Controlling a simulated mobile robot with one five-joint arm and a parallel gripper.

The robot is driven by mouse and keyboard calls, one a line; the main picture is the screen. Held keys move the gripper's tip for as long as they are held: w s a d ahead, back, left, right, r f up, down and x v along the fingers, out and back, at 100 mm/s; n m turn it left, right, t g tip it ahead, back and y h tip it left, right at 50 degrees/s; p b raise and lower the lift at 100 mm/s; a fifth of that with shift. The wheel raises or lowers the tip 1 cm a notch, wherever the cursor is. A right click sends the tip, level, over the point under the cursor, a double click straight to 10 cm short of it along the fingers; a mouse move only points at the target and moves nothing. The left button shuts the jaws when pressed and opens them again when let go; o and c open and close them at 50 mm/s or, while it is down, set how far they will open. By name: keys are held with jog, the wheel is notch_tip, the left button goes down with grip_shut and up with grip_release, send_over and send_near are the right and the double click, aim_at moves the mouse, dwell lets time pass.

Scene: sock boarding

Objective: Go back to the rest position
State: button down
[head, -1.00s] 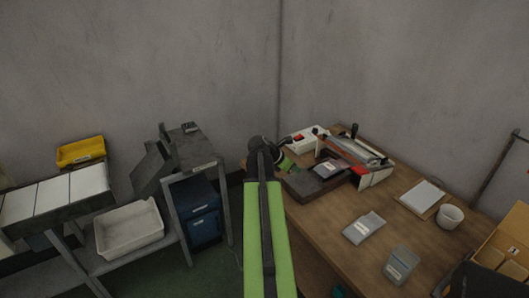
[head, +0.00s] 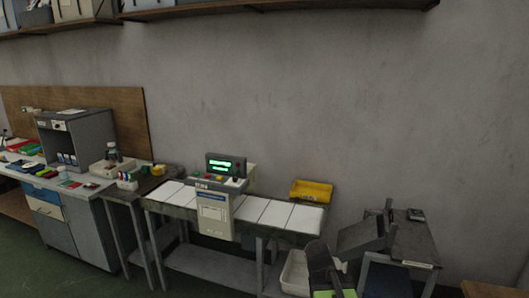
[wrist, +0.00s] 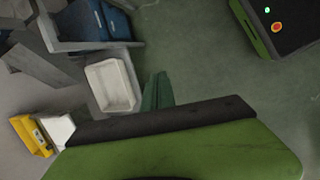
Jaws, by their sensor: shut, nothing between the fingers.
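My gripper (wrist: 157,92) shows in the middle of the wrist view as a narrow pair of dark green fingers, close together with nothing between them. They stick out past a broad green and black part of my arm. Grey-green floor (wrist: 205,70) lies behind them. In the head view, part of my dark arm stands at the lower edge, right of the middle, with a bit of green below it. My fingertips cannot be made out there.
A white bin (wrist: 113,84) sits beside the fingers in the wrist view; it also shows in the head view (head: 294,274). A yellow tray (head: 311,191) rests on the conveyor's right end. A machine with a green display (head: 226,165) stands mid-conveyor. A grey cabinet (head: 75,138) is left.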

jog(key=s+a+m+g+y, duration=0.1)
jog(key=s+a+m, duration=0.2)
jog(key=a+m, duration=0.2)
jog(key=s+a+f+m+y, duration=0.1)
jog(key=s+a+m+y, duration=0.1)
jog(key=m, duration=0.5)
jog(key=s+a, duration=0.1)
jog(key=a, duration=0.1)
jog(key=shift+a+m+g, duration=0.35)
jog(key=shift+m+g, duration=0.05)
jog(key=shift+f, duration=0.1)
